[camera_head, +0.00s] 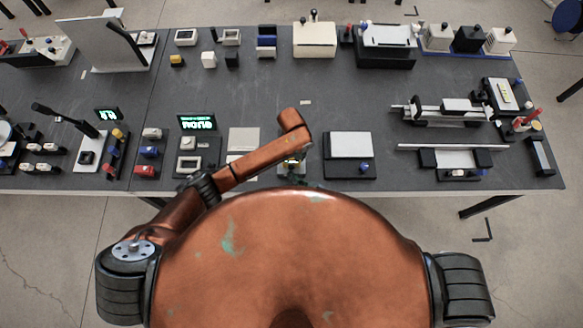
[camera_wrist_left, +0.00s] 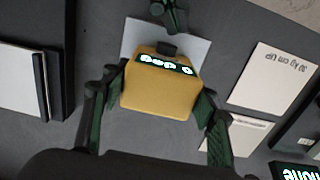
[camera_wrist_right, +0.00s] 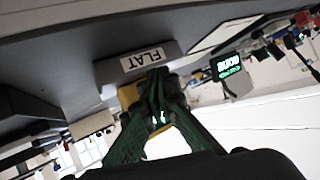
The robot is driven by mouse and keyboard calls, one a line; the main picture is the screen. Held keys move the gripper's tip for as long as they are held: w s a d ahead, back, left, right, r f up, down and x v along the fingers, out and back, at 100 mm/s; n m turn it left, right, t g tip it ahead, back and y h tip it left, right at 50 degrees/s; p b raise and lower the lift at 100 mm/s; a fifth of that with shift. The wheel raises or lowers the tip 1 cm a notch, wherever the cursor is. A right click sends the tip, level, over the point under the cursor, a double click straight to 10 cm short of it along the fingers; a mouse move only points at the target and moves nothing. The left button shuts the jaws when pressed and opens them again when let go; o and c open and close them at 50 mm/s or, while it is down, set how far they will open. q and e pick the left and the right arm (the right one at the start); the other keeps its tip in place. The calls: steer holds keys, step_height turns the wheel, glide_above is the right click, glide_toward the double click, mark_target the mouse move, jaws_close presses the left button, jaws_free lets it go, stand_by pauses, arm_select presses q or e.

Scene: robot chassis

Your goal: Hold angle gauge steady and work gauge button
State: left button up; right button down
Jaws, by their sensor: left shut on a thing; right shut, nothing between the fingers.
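The angle gauge is a yellow block (camera_wrist_left: 158,92) with a lit green display strip and a dark button (camera_wrist_left: 167,48) at its far edge. My left gripper (camera_wrist_left: 160,88) is shut around its two sides. The gauge is over a light grey plate (camera_wrist_left: 195,45) in the left wrist view. My right gripper (camera_wrist_left: 168,14) shows at the top of that view, shut and empty, a little beyond the button. In the right wrist view the shut right fingertips (camera_wrist_right: 157,76) overlap the yellow gauge (camera_wrist_right: 128,94); contact is unclear. The head view mostly hides the gauge behind my arm.
A plate labelled FLAT (camera_wrist_right: 150,57) lies close to the right fingertips. A pale panel (camera_head: 350,145) on a dark base stands right of the gauge. A lit display (camera_head: 197,122) and a pale card (camera_head: 243,139) are to the left. Open grey tabletop lies behind.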

arm_select(q)
steer(key=shift+s+a+f, duration=0.1)
steer(key=shift+f, duration=0.05)
arm_select(e)
steer(key=shift+s, duration=2.5)
arm_select(q)
steer(key=o, duration=1.4)
steer(key=shift+r, duration=0.2)
step_height(320, 180, up, 12)
steer(key=shift+f, duration=0.1)
